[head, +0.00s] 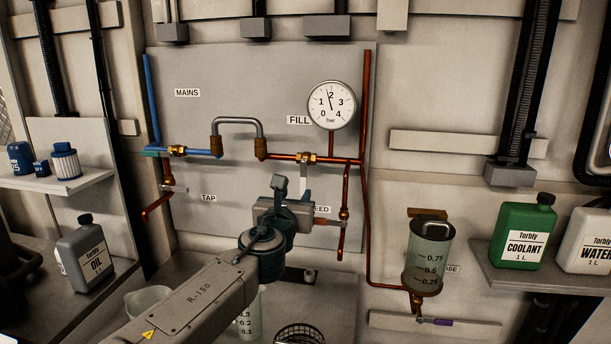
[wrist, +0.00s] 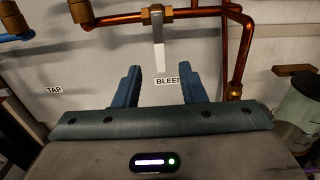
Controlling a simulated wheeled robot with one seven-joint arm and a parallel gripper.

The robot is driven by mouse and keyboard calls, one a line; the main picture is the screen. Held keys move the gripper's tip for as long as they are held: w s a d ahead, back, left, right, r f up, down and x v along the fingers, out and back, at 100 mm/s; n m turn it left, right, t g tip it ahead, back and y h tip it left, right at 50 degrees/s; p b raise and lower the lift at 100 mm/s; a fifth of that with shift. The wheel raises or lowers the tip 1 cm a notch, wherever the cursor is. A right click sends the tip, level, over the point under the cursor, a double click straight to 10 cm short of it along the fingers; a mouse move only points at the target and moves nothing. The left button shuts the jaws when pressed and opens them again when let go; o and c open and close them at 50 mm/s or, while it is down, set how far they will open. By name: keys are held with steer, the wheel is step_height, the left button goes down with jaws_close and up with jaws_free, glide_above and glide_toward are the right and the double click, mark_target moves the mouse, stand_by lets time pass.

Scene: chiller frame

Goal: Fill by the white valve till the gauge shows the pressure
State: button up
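The white valve lever (head: 304,178) hangs straight down from a brass valve (head: 307,158) on the horizontal copper pipe, below the FILL label. In the wrist view the white lever (wrist: 158,55) hangs beyond my gripper (wrist: 161,85), in line with the gap between its fingers. The two blue fingers are apart with nothing between them, and I see no contact with the lever. In the head view my gripper (head: 281,196) is in front of the panel, partly covering the BLEED label. The round gauge (head: 331,105) is marked 0 to 4 bar; its needle points a little below 2.
A bleed valve (head: 344,212) sits close on the right, a tap valve (head: 168,185) on the left. A metal loop (head: 238,121) bridges the blue and copper pipes. A dosing vessel (head: 429,255) and a coolant jug (head: 523,233) stand to the right.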

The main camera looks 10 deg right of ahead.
mark_target(303, 180)
steer(key=p+x, duration=0.1)
steer(key=x, duration=1.1)
steer(key=shift+w, duration=0.1)
jaws_close()
